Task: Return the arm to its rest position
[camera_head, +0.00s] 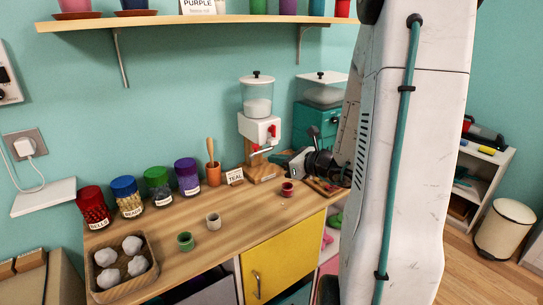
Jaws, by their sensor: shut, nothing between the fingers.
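My arm's large white link with a teal cable fills the right middle of the head view. My gripper (289,163) shows small and dark beyond it, low over the back right of the wooden counter (160,225), just right of the white dispenser (260,130). It looks shut and empty. The link hides part of the wrist and the counter's right end.
A dark red cup (287,189) stands close below my gripper. A green cup (185,241), a pale cup (213,221), several lidded jars (157,185) and a tray (100,285) of white lumps stand left. A shelf (200,20) runs above. A bin (503,228) stands right.

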